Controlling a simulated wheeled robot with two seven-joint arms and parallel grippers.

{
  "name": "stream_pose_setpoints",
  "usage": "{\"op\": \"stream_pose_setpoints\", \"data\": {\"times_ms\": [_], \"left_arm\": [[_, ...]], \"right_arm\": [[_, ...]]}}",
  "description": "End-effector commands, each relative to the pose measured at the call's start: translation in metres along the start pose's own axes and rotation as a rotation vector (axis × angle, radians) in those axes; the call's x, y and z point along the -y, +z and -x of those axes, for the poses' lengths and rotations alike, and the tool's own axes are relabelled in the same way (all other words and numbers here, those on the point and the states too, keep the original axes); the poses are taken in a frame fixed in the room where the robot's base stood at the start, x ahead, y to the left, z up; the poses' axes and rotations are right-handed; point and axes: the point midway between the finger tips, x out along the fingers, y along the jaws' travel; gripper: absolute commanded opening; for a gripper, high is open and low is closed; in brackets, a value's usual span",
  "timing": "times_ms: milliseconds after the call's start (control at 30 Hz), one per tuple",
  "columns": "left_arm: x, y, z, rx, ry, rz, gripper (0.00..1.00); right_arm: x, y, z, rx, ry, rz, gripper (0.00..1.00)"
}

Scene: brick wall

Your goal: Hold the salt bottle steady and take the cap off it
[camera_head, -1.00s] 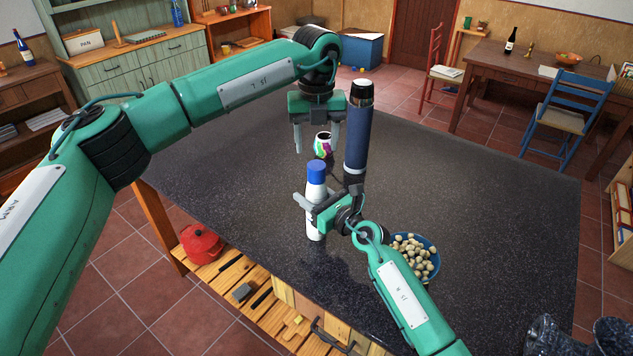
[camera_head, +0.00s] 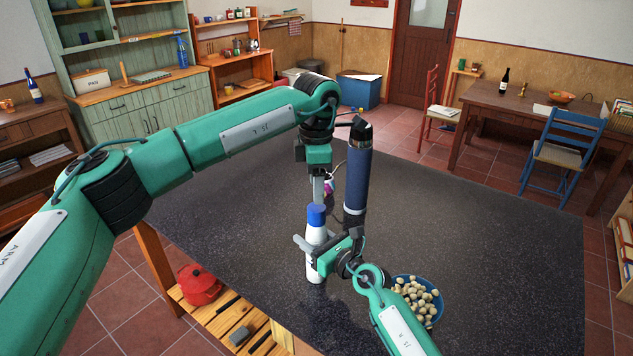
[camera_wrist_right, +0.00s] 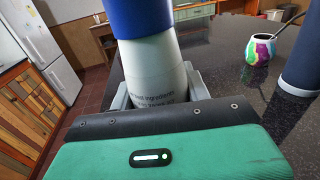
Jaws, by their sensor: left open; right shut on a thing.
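The salt bottle (camera_head: 315,268) is white and stands upright on the dark table (camera_head: 240,210). Its blue cap (camera_head: 316,216) is on its top; the cap also shows in the right wrist view (camera_wrist_right: 137,14). My right gripper (camera_head: 317,246) is shut around the bottle's body below the cap. In the right wrist view its fingers (camera_wrist_right: 158,90) sit on either side of the white body (camera_wrist_right: 154,70). My left gripper (camera_head: 318,190) is open and points down, just above and behind the cap in the head view. One of its fingers mostly hides the other.
A tall dark blue flask (camera_head: 357,180) stands close behind the bottle, to the right. A colourful cup (camera_head: 329,184) is partly hidden behind my left gripper; it shows clearly in the right wrist view (camera_wrist_right: 261,48). A blue bowl of nuts (camera_head: 438,312) sits at right.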

Motion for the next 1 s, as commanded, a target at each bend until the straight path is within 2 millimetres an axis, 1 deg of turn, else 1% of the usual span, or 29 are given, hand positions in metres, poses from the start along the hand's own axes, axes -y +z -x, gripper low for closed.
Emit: {"op": "stream_pose_setpoints", "data": {"times_ms": [100,700,900,1000], "left_arm": [[0.0000,0.0000,-0.0003,0.000,0.000,-0.187,0.57],[0.0000,-0.0002,-0.0003,0.000,0.000,-1.163,0.57],[0.0000,-0.0002,-0.0003,0.000,0.000,-1.408,0.57],[0.0000,-0.0002,-0.0003,0.000,0.000,-1.482,0.57]], "right_arm": [[0.0000,-0.0025,0.0005,-0.004,0.000,0.000,0.00],[-0.0001,-0.0031,0.0005,-0.005,0.001,0.000,0.00],[-0.0002,-0.0033,0.0006,-0.006,0.001,0.000,0.00],[-0.0001,-0.0033,0.0006,-0.006,0.001,0.000,0.00]]}}
